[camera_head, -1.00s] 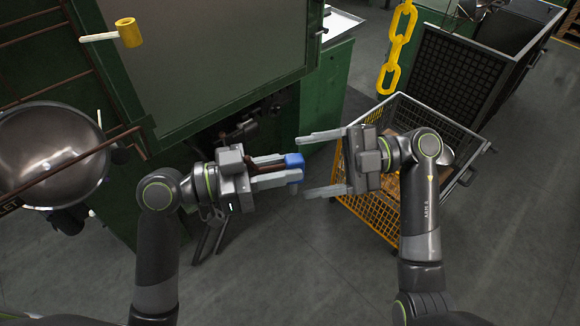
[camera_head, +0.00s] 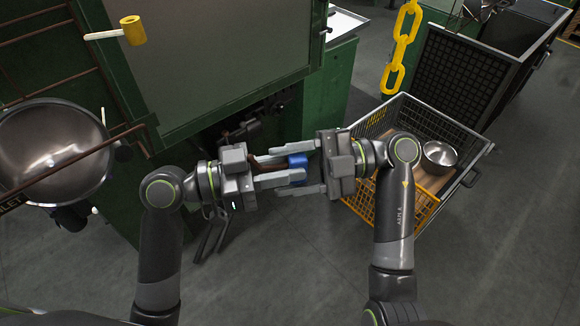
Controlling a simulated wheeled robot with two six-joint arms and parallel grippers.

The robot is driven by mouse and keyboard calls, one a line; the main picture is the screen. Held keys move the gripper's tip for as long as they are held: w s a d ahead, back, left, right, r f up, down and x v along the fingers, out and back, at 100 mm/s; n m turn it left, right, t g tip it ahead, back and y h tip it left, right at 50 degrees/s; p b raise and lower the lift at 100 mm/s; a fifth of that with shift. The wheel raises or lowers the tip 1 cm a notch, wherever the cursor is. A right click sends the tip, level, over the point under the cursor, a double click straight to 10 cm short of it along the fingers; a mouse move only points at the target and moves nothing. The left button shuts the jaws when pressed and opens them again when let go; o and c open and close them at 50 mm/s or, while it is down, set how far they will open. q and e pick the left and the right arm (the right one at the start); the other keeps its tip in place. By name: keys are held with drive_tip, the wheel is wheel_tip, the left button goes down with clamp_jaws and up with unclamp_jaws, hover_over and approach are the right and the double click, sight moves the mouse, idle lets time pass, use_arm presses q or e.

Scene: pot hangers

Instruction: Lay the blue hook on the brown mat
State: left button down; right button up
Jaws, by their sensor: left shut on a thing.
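The blue hook (camera_head: 298,162) shows as a blue end at the tips of my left gripper (camera_head: 293,169). A dark reddish-brown part lies between its fingers; I cannot tell whether it belongs to the hook. My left gripper is shut on the hook and holds it in the air, pointing right. My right gripper (camera_head: 288,170) faces it from the right, its fingers open, one above and one below the blue end. I cannot tell whether they touch it. A brown surface (camera_head: 427,182), perhaps the mat, lies inside the wire basket, partly hidden by my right arm.
The wire basket (camera_head: 464,142) with an orange front panel stands behind my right arm. A steel bowl (camera_head: 440,155) sits in it. A yellow chain (camera_head: 404,42) hangs above. A green cabinet (camera_head: 225,50) and a large metal bowl (camera_head: 55,150) are left. Floor between my arms is clear.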

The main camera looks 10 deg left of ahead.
drive_tip(key=shift+c, duration=1.1)
use_arm(q)
drive_tip(key=c, duration=1.6)
unclamp_jaws()
use_arm(e)
drive_tip(key=shift+c, duration=1.1)
use_arm(q)
drive_tip(key=o, duration=0.5)
drive_tip(key=shift+c, duration=0.2)
